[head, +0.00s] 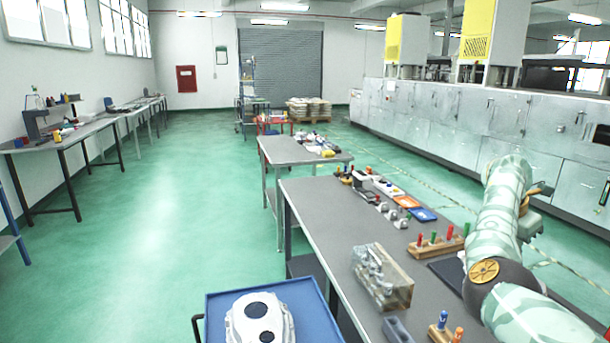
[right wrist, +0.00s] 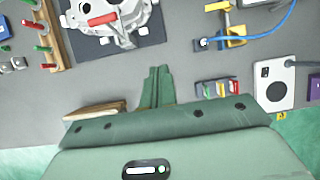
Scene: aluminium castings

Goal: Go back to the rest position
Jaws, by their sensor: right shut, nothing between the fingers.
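My right arm comes in from the right in the head view and is raised over the right side of the workbench (head: 330,213). My right gripper (right wrist: 158,72) shows in the right wrist view, with its green fingers together and nothing between them. It is above the grey bench top, apart from the objects there. A metal casting (right wrist: 112,22) on a dark mat lies beyond the fingertips. My left gripper is in neither view.
A blue cart (head: 222,306) carrying a casting (head: 260,320) stands left of the bench. A clear-sided box (head: 383,277) and a wooden peg rack (head: 436,246) stand on the bench. A yellow tool (right wrist: 235,34) with a blue cable lies right of the fingers. The green floor at left is open.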

